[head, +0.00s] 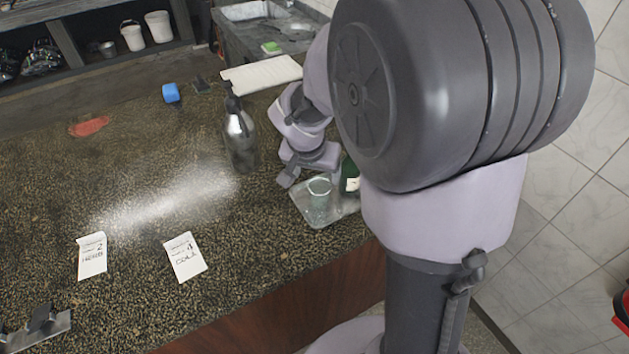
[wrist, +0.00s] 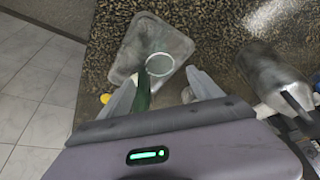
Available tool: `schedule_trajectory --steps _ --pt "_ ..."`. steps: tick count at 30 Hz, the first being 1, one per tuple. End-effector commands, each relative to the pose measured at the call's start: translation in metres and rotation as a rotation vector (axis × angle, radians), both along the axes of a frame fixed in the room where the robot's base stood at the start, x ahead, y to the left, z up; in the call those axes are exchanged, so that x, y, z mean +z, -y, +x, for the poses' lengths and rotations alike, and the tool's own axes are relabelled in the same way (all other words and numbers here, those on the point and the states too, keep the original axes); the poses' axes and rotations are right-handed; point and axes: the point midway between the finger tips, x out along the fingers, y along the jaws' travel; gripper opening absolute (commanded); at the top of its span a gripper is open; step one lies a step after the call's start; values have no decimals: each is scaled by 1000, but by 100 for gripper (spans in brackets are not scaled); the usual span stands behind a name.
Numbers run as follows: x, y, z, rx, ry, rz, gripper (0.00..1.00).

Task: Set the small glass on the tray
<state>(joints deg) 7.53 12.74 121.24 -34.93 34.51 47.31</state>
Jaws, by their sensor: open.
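The small clear glass (head: 320,194) stands upright on the grey metal tray (head: 342,213), near the tray's left part in the head view. In the wrist view the round rim of the glass (wrist: 160,64) shows over the tray (wrist: 135,38), ahead of and between my fingers. My gripper (wrist: 163,78) is open and empty, with its fingers apart. In the head view my gripper (head: 296,176) is just behind and above the glass. I cannot tell whether a finger touches the glass.
A green bottle (head: 349,177) stands beside the glass, partly hidden by my arm; in the wrist view the bottle (wrist: 143,92) is close to my left finger. A dark metal spray bottle (head: 240,138) stands left of my gripper. Two paper cards (head: 185,256) lie on open counter.

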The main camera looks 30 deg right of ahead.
Motion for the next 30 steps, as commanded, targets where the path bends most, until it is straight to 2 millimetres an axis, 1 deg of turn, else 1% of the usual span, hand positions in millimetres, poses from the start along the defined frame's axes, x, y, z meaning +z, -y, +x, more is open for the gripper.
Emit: schedule_trajectory --steps 2,3,5,6,8,9,12,13,15,16,23,24,26,27,30 --pt "27 -13 -17 22 22 15 74" --pt "46 -25 -34 46 36 32 74" --pt "72 -47 -66 95 59 69 74" --pt "86 -63 -89 136 76 99 74" --pt "102 -87 -123 205 107 147 74" --pt "109 -102 -144 252 126 179 74" --pt "117 -132 -183 358 172 242 74" --pt "119 -138 -190 382 184 254 74" --pt "120 -147 -201 418 200 272 74" --pt "120 -149 -203 427 203 276 74" --pt "120 -150 -204 431 204 278 74" --pt "117 -150 -204 431 204 278 74" --pt "104 -150 -204 431 204 277 74" --pt "91 -150 -204 431 204 277 74" --pt "60 -150 -204 430 204 277 74"
